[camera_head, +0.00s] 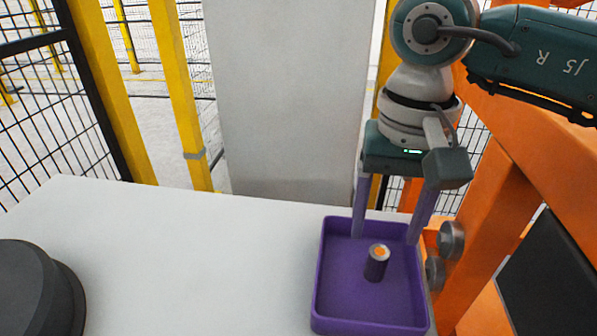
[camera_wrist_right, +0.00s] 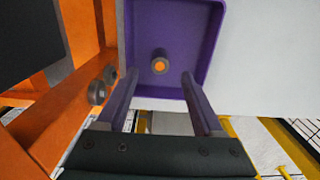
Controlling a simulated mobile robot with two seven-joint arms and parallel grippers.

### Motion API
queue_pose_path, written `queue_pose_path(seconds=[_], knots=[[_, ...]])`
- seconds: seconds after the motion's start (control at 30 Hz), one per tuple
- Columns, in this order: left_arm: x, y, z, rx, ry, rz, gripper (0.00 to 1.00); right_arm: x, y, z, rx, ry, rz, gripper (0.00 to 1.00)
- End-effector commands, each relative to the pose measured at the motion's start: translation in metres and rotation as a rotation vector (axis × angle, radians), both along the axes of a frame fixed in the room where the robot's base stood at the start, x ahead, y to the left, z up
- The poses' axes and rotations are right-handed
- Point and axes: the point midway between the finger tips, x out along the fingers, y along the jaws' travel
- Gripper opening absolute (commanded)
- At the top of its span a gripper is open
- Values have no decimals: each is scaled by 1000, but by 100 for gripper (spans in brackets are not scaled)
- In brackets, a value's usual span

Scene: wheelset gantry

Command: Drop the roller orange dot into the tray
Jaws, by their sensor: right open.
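The roller with the orange dot (camera_head: 377,263) is a short dark cylinder with a light rim and an orange dot on its top. It stands upright inside the purple tray (camera_head: 340,325), a little right of the tray's middle. In the right wrist view the roller (camera_wrist_right: 160,63) also shows end-on within the tray (camera_wrist_right: 216,50). My right gripper (camera_head: 387,238) is open and empty, its two fingers pointing down over the back part of the tray. The right wrist view shows the fingers (camera_wrist_right: 160,72) spread apart with nothing between them. My left gripper is not in view.
The tray sits on a white table (camera_head: 200,260) near its right edge. A dark round object (camera_head: 35,290) stands at the table's left. An orange frame (camera_head: 490,220) with grey round knobs (camera_head: 451,240) rises close right of the tray. The table's middle is clear.

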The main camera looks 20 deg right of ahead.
Motion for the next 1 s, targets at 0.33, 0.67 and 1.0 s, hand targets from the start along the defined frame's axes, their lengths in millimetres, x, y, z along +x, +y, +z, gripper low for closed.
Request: queue_pose_path(seconds=[0.33, 0.67, 1.0], knots=[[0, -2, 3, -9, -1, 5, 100, 1, 0, 69, -1, -5, 1, 69], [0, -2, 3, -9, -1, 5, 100, -1, 0, 87, -2, 1, 0, 69], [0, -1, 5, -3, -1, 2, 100, -1, 13, 86, 50, -4, -4, 69]])
